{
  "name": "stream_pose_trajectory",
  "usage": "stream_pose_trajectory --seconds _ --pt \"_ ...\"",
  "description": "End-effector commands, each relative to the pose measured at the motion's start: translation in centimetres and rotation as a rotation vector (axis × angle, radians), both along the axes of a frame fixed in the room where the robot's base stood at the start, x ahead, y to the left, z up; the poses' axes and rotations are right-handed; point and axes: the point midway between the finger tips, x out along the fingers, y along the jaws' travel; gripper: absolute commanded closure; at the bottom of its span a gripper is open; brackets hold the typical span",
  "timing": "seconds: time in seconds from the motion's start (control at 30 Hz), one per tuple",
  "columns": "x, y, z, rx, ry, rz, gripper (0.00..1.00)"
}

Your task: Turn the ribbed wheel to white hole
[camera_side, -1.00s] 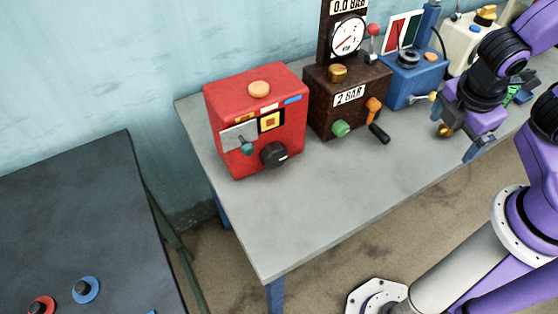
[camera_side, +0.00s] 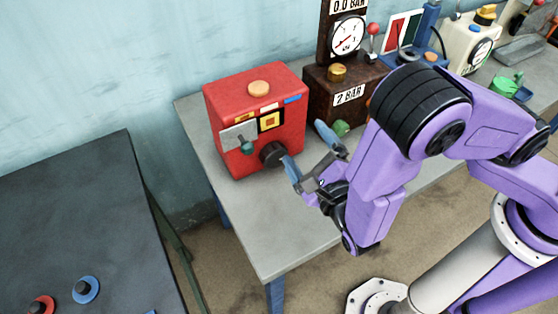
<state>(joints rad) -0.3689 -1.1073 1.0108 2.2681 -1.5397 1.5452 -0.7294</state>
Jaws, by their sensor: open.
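A black ribbed wheel (camera_side: 272,153) sits low on the front of a red box (camera_side: 227,103). My gripper (camera_side: 305,150) is open, its two blue-grey fingers spread, in front and to the right of the wheel. The left fingertip appears very close to the wheel's right side; I cannot tell whether it touches. No white hole can be made out on the red box at this size. A small yellow and red square panel (camera_side: 270,121) and a teal-knobbed lever (camera_side: 246,147) are on the same face.
A dark brown box (camera_side: 322,98) with a gauge (camera_side: 347,34) and a green knob (camera_side: 341,128) stands right of the red box, partly hidden by my arm. The grey table (camera_side: 262,222) is bare at the front. A dark table (camera_side: 70,215) is at the left.

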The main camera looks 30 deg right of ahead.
Motion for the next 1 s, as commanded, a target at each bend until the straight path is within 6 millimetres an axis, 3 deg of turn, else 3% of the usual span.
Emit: stream_pose_trajectory --seconds 0.1,0.23,0.47,0.93,1.0 --pt "-0.7 2.0 -1.3 -0.088 -0.01 0.094 0.04" --pt "-0.9 2.8 -1.8 -0.119 -0.015 0.132 0.04" --pt "-0.9 2.8 -3.6 -0.121 -0.014 0.133 0.04" --pt "-0.9 2.7 -10.0 -0.118 -0.013 0.13 0.04" --pt "0.9 2.6 -9.7 -0.112 -0.013 0.122 0.04"
